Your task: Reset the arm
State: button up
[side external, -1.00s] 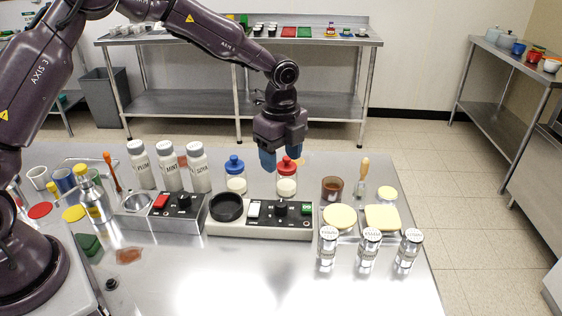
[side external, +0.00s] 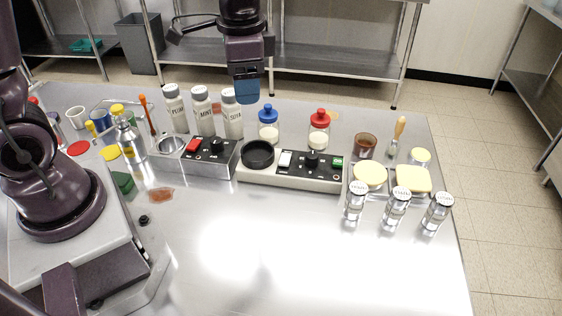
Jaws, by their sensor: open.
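My gripper (side external: 247,92) shows at the top middle of the side external view, pointing down with its blue fingers. It hangs above the far part of the steel table (side external: 300,245), just right of the white bottles. It holds nothing that I can see, and the gap between its fingers is hard to make out from this side. My arm reaches up out of the picture, and its base stands at the left.
Labelled white bottles (side external: 203,112), a blue-capped jar (side external: 268,125) and a red-capped jar (side external: 319,130) stand below the gripper. Control boxes (side external: 290,168) sit in front. Several shakers (side external: 397,208) and yellow-topped containers (side external: 413,179) stand at right. The table's front middle is clear.

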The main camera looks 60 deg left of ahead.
jog(key=s+r+n+t+h, duration=0.1)
jog(key=s+r+n+t, duration=0.3)
jog(key=s+r, duration=0.5)
jog(key=shift+s+a+n+t, duration=0.2)
jog(key=shift+s+n+t, duration=0.3)
jog(key=shift+s, duration=1.55)
